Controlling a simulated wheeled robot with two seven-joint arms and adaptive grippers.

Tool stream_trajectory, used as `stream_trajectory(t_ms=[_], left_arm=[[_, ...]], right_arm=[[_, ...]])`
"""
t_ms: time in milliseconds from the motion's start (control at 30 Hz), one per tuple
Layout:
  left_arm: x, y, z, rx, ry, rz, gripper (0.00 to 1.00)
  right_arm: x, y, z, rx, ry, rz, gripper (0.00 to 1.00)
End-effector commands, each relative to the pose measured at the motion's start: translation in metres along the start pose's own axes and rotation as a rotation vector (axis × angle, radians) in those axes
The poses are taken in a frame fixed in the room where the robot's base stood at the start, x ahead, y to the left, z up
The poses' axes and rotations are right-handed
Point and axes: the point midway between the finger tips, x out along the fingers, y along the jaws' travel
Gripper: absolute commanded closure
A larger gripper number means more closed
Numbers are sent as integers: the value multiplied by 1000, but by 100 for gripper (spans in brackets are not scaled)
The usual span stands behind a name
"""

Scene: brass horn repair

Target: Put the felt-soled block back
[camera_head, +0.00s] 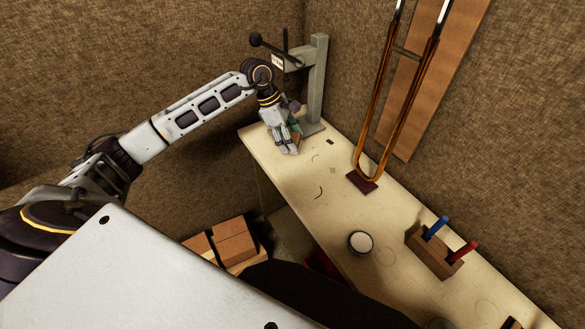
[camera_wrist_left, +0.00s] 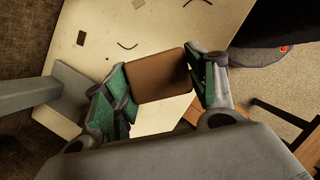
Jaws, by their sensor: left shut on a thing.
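My left gripper (camera_head: 290,146) is over the far left end of the bench, close in front of a grey stand. In the left wrist view its green-padded fingers (camera_wrist_left: 160,92) are shut on a brown block (camera_wrist_left: 160,74), one finger on each side. The block's flat brown face shows; its sole is hidden, so I cannot see any felt. The bench top (camera_wrist_left: 170,25) lies behind the block in that view; I cannot tell the exact gap between them. In the head view the fingers mostly cover the block. My right gripper is in neither view.
The grey stand (camera_head: 317,85) with a lever rises at the bench's back corner. A brass slide (camera_head: 388,105) stands on a dark red pad (camera_head: 362,182). A round white-topped tin (camera_head: 360,243) and a wooden holder (camera_head: 432,252) with blue and red handles are nearer. Boxes (camera_head: 235,242) lie below.

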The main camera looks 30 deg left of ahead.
Motion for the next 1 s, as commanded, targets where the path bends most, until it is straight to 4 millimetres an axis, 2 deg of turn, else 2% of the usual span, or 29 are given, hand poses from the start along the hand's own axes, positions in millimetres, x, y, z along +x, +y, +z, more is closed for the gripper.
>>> stream_trajectory(t_ms=[367, 800, 1000], left_arm=[[3, 0, -1, 0, 0, -1, 62], [50, 0, -20, 0, -1, -1, 62], [57, 1, -24, 1, 0, 1, 62]], right_arm=[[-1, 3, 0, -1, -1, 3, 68], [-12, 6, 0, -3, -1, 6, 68], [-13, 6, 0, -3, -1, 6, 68]])
